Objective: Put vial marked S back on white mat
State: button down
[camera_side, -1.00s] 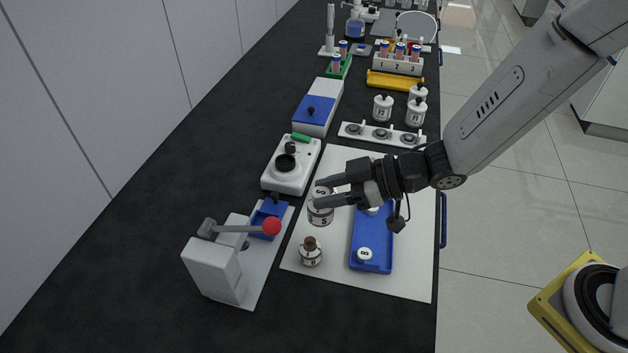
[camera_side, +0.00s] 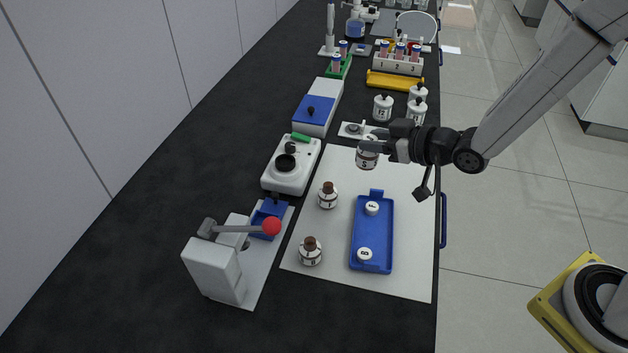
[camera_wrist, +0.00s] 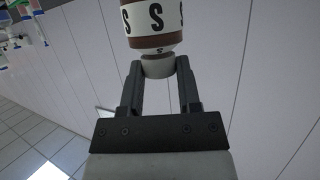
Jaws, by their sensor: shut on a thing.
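The vial marked S (camera_side: 367,157) has a brown body and a white label with a black S. My gripper (camera_side: 378,142) is shut on it and holds it over the far part of the white mat (camera_side: 407,245). In the wrist view the vial (camera_wrist: 153,22) shows large, and my gripper's fingers (camera_wrist: 160,72) close around its pale neck or cap. The vial looks clear of the mat, but its exact height cannot be told. Its lower end points away from the fingers.
Two brown-topped vials stand on the mat, one at centre left (camera_side: 328,196) and one in front (camera_side: 311,253). A blue tray (camera_side: 371,236) holds two white caps. A white holder strip (camera_side: 352,131) lies behind, partly hidden by my gripper. A white stirrer-like device (camera_side: 291,170) stands left.

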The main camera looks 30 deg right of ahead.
jog(key=d+m+h, duration=0.4)
jog(key=d+h, duration=0.1)
jog(key=d, duration=0.5)
jog(key=shift+w+d+f+m+t, duration=0.2)
jog(key=shift+d+m+t, duration=0.1)
jog(key=shift+d+t, duration=0.1)
jog(key=shift+w+f, duration=0.1)
jog(key=shift+s+f+n+g+y, duration=0.25)
jog(key=shift+f+n+g+y, duration=0.15)
jog(key=shift+f+n+y, duration=0.6)
jog(key=shift+s+f+n+g+y, duration=0.35)
jog(key=shift+f+n+y, duration=0.35)
jog(key=shift+n+y, duration=0.6)
jog(key=shift+s+f+n+g+y, duration=0.15)
jog(key=shift+f+n+g+y, duration=0.3)
jog(key=shift+f+n+y, duration=0.55)
jog(key=shift+r, duration=0.15)
jog(key=shift+f, duration=2.2)
